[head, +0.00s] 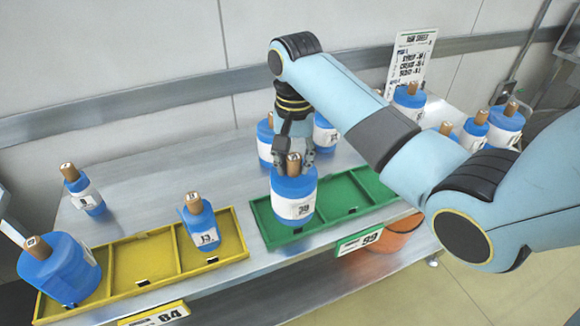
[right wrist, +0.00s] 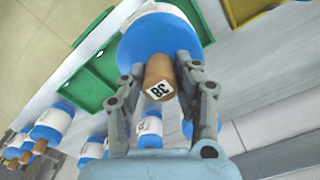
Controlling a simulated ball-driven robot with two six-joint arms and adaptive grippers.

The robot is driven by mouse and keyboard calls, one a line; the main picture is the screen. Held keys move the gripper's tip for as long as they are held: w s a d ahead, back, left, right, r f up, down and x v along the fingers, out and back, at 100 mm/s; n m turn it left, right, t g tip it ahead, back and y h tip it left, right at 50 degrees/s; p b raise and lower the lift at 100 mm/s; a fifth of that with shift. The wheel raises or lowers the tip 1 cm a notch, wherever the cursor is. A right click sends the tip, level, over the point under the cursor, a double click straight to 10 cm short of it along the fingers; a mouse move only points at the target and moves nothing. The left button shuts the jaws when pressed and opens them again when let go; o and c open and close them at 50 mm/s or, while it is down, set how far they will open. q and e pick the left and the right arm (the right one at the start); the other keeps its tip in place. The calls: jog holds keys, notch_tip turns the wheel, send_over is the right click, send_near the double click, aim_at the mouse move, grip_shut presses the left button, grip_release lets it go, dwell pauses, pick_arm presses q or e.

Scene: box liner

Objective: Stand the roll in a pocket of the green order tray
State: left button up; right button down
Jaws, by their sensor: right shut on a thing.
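The roll is blue with a white label and a brown core; it stands upright at the left pocket of the green order tray in the head view (head: 294,193). I cannot tell whether its base touches the tray floor. My right gripper (head: 293,160) is above it, shut on the core. In the right wrist view the fingers flank the brown core, marked 38, of the blue roll (right wrist: 165,38). The green tray (head: 345,212) shows bare pockets right of the roll; its edge also shows in the right wrist view (right wrist: 92,85). My left gripper is not in view.
A yellow tray (head: 146,262) at the left holds a large roll (head: 62,272) and a small roll (head: 200,230). Another roll (head: 84,192) stands behind it. Several rolls stand behind and right of the green tray. A sign (head: 409,62) stands at the back. An orange bin (head: 402,236) is below.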

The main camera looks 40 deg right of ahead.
jog(key=w, duration=0.1)
jog(key=w+f, duration=0.2)
jog(key=shift+w+d, duration=0.3)
jog(key=shift+d, duration=0.05)
jog(key=shift+f, duration=2)
jog(key=c, duration=1.4)
grip_release()
jog(key=shift+s+f, duration=0.1)
jog(key=shift+f, duration=0.1)
jog(key=shift+c, duration=0.2)
jog(key=o, duration=0.5)
jog(key=shift+c, duration=0.2)
notch_tip(320, 180, up, 12)
jog(key=shift+r, duration=0.2)
